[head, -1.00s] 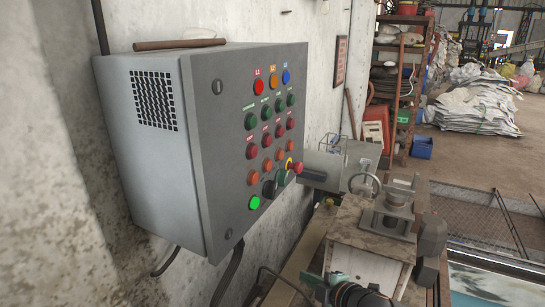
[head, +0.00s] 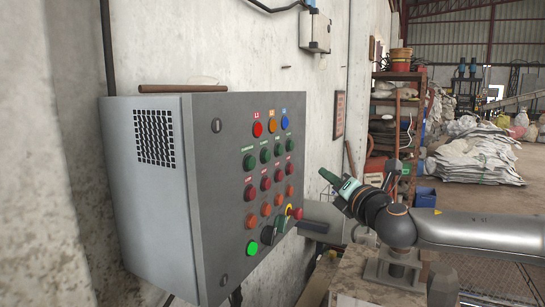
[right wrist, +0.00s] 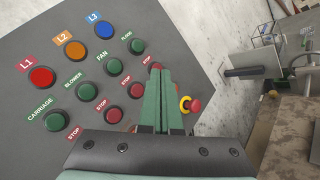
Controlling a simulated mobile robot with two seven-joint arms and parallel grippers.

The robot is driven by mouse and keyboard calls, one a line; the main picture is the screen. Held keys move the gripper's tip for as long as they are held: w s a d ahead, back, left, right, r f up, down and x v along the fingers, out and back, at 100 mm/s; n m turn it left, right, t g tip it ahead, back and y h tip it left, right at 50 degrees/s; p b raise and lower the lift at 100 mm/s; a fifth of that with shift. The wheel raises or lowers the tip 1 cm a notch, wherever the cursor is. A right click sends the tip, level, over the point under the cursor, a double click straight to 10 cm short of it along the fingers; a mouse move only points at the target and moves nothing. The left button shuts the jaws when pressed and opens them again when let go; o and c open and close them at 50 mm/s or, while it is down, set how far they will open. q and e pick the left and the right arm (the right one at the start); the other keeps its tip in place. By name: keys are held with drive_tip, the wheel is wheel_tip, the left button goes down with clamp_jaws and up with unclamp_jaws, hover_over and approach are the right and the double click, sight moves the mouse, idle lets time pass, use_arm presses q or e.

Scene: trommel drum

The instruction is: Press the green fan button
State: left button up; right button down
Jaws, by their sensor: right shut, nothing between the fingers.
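The green fan button (head: 278,150) is third in the row of green buttons on the grey control box. In the right wrist view the fan button (right wrist: 113,67) sits below the word FAN, left of my fingertips. My right gripper (head: 326,176) is shut and empty, its green fingers pointing at the panel from the right. In the right wrist view my right gripper (right wrist: 158,72) overlaps part of the red stop button row. The fingers look apart from the fan button. My left gripper is not in view.
The control box (head: 150,225) hangs on a pale wall. A red emergency knob (head: 297,213) sticks out low on the right. Open air lies right of the panel.

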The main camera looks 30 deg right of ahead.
drive_tip(key=shift+n+t+h, duration=0.3)
drive_tip(key=shift+n+t, duration=0.1)
drive_tip(key=shift+n, duration=0.1)
drive_tip(key=r, duration=0.2)
drive_tip(key=s+r, duration=0.1)
drive_tip(key=r, duration=0.1)
drive_tip(key=shift+d, duration=0.2)
